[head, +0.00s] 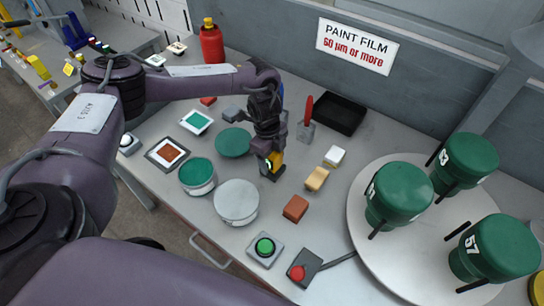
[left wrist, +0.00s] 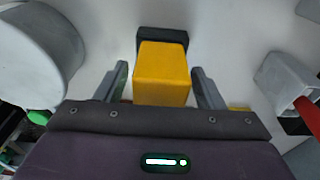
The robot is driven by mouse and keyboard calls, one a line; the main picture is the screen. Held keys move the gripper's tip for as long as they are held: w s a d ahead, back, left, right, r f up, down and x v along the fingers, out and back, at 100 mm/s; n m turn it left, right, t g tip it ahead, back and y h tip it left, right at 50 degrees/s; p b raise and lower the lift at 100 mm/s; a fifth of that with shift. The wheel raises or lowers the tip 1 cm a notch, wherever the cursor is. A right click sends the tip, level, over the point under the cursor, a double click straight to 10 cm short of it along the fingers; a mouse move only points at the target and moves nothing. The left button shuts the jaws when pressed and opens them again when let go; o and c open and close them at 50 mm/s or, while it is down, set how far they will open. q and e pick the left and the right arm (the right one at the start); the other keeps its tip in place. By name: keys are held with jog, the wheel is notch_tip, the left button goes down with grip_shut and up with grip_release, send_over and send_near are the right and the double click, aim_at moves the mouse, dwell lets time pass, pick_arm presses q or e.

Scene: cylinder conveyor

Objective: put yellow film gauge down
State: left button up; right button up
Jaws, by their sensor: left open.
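The yellow film gauge (head: 275,160) has a yellow body and a dark base, and its base appears to rest on the grey table. It also shows in the left wrist view (left wrist: 162,72), in the middle between my fingers. My left gripper (head: 270,158) is over the gauge with its jaws open. In the left wrist view one finger stands on each side of the yellow body, with a visible gap on both sides. My right gripper is not in view.
A grey-topped can (head: 237,200) and a green-topped can (head: 197,174) stand to the left. A red-handled tool (head: 306,122) and black tray (head: 339,112) are behind right. A tan block (head: 316,179) and brown block (head: 295,208) lie nearby. A round turntable (head: 365,235) holds green cylinders (head: 398,190).

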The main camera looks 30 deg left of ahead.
pick_arm(q)
jog(key=r, duration=0.2)
jog(key=r+b, duration=0.1)
jog(key=r, duration=0.1)
jog(key=r+b, duration=0.1)
jog(key=r, duration=0.1)
jog(key=shift+w+a+r, duration=0.15)
jog(key=shift+a+r, duration=0.15)
jog(key=shift+a, duration=0.1)
jog(key=r, duration=0.5)
jog(key=shift+a+r, duration=0.35)
